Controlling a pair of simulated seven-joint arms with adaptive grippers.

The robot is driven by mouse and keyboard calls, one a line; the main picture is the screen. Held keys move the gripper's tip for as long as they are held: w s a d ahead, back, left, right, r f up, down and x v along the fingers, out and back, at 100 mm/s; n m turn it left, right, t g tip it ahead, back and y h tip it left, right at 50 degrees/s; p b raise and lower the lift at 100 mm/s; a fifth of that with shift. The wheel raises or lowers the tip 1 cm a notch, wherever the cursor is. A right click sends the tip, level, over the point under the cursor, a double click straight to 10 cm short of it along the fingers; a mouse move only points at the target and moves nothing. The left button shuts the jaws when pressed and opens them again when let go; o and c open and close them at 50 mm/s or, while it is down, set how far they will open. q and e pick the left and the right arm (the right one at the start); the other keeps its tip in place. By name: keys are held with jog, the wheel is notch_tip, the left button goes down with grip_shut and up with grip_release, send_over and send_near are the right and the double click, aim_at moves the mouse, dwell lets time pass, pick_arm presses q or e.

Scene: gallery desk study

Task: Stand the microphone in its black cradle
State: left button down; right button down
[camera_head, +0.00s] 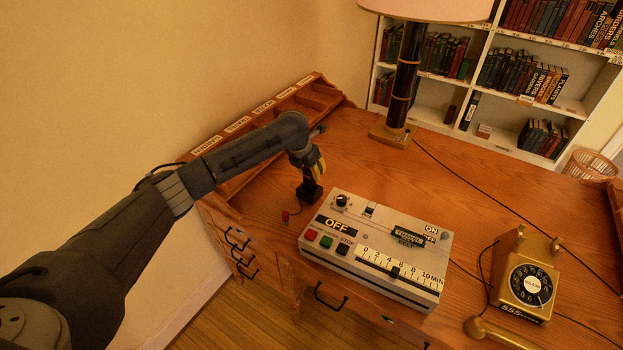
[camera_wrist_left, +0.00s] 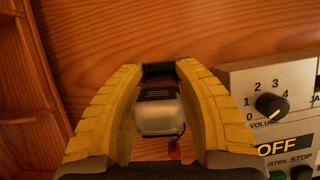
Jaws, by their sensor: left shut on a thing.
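My left gripper (camera_head: 316,170) points down over the desk just left of the grey control box, and its yellow fingers are shut on the microphone. In the left wrist view the microphone (camera_wrist_left: 158,117) shows as a pale, rounded body with a dark slatted part between the fingers of the left gripper (camera_wrist_left: 158,78). The black cradle (camera_head: 310,192) is a small dark block directly below the fingertips in the head view. The fingers hide where microphone and cradle meet, so I cannot tell whether the microphone is seated. My right gripper is not in view.
The control box (camera_head: 375,245) with buttons and a slider stands close to the right. A small red item (camera_head: 285,215) lies near the desk's front edge. A gold telephone (camera_head: 527,280), a lamp (camera_head: 400,95) and a wooden pigeonhole rack (camera_head: 320,92) stand around. The desk behind the box is clear.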

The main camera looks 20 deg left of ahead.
aim_at(311, 179)
pick_arm(q)
jog(key=shift+f, duration=1.7)
jog(key=shift+f, duration=0.15)
jog(key=c, duration=1)
grip_release()
jog(key=v, duration=1.2)
